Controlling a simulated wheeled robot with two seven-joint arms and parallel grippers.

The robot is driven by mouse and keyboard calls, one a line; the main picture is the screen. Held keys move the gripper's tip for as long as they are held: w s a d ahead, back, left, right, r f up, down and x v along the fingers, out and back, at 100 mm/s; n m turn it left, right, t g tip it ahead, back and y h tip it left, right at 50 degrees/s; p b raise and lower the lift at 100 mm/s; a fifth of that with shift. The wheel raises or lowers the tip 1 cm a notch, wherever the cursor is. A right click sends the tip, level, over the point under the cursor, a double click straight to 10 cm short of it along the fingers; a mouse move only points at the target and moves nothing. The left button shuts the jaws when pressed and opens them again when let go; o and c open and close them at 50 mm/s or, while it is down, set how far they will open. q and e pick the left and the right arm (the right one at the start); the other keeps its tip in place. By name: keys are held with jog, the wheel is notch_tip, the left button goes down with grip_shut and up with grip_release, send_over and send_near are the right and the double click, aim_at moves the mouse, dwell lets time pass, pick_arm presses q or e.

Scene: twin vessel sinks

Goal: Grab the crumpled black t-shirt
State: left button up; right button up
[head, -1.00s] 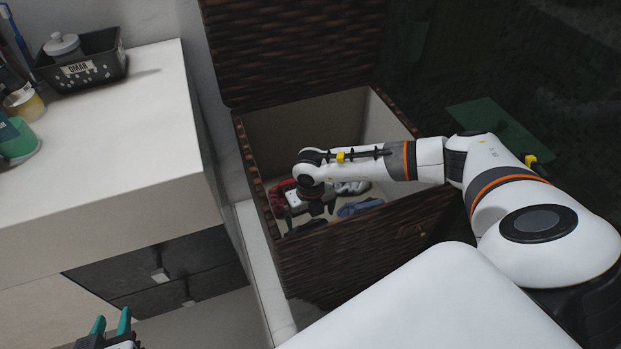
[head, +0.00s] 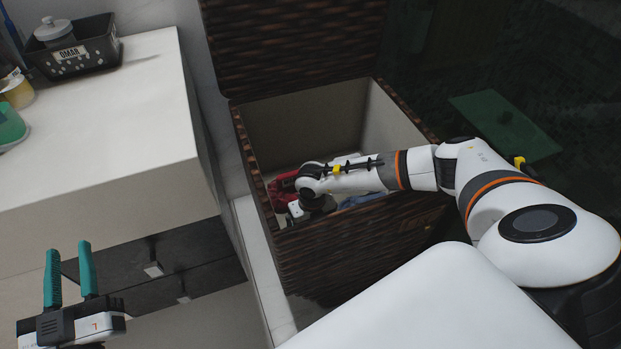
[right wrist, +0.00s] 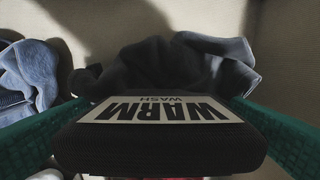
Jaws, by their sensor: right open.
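In the right wrist view, a crumpled black cloth (right wrist: 150,66), which looks like the t-shirt, lies beyond a dark woven block labelled WARM WASH (right wrist: 155,135). My right gripper (right wrist: 160,102) is open, its green fingers on either side of the block and pointing at the cloth. I cannot tell whether they touch the cloth. In the head view my right arm reaches into the wicker hamper (head: 350,245), and its fingers are hidden there. My left gripper (head: 69,250) is open and empty at lower left, away from the hamper.
Blue cloth (right wrist: 30,75) lies left in the right wrist view; grey-blue cloth (right wrist: 228,52) lies right of the black one. Red cloth (head: 283,187) is in the hamper. The raised lid (head: 290,45) stands behind. A white counter (head: 100,140) with a black basket (head: 75,58) is at left.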

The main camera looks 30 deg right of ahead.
jog(key=shift+c, duration=0.3)
jog(key=c, duration=1.2)
jog(key=shift+r, duration=0.15)
